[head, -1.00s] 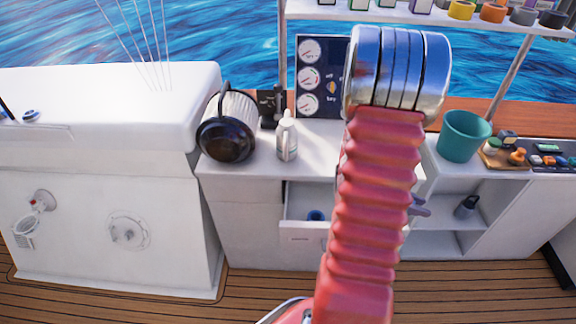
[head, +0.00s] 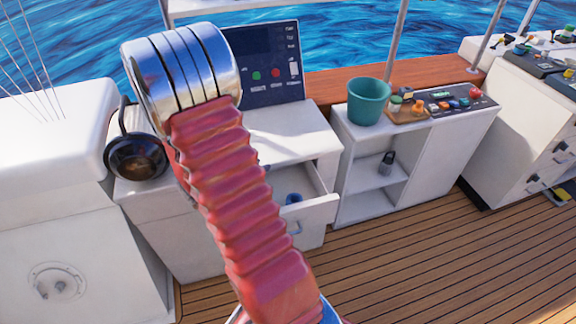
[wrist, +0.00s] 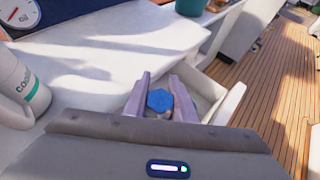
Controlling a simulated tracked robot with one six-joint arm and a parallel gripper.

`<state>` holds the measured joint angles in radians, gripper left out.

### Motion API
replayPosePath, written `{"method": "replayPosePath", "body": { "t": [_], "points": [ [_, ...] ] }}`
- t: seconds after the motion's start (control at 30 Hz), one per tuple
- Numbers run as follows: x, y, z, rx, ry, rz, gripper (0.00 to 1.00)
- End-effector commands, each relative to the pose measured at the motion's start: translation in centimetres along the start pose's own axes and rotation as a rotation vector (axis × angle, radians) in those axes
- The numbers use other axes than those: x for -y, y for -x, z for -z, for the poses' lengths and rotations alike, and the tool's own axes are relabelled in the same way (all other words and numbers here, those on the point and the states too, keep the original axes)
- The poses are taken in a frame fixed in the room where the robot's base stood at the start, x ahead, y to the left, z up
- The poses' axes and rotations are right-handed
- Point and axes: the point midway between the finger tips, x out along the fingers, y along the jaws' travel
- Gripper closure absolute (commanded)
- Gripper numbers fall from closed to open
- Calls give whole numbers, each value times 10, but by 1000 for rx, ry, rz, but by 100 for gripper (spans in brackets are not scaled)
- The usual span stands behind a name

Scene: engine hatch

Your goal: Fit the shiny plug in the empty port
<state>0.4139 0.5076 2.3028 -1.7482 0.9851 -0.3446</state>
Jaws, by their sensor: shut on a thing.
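My gripper (wrist: 161,100) shows in the wrist view with its two grey-purple fingers around a blue hexagonal piece (wrist: 159,101). It is shut on this piece; whether the piece is the shiny plug I cannot tell. In the head view my arm hides most of the gripper. An open drawer (head: 318,208) lies by the gripper, with a small blue thing (head: 293,198) showing at it. A round fitting (head: 57,284) is on the white housing at lower left. I cannot tell whether it is an empty port.
A white bottle (wrist: 18,88) stands left of the gripper on the white counter (wrist: 110,45). A dark round lamp-like thing (head: 137,158) is at left. A teal bucket (head: 368,102) stands on the right cabinet (head: 350,150).

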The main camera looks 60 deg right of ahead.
Motion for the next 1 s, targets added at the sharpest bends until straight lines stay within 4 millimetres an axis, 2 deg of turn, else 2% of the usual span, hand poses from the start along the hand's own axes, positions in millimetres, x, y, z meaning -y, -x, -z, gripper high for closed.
{"method": "replayPosePath", "body": {
  "t": [0.03,0.2,0.5,0.8,1.0],
  "points": [
    [-15,12,8,-1,21,-38,100],
    [-55,50,33,-4,83,-148,100],
    [-110,128,83,-9,195,-337,100],
    [-144,213,135,-12,301,-518,100],
    [-152,257,162,-13,353,-604,100]
  ]
}}
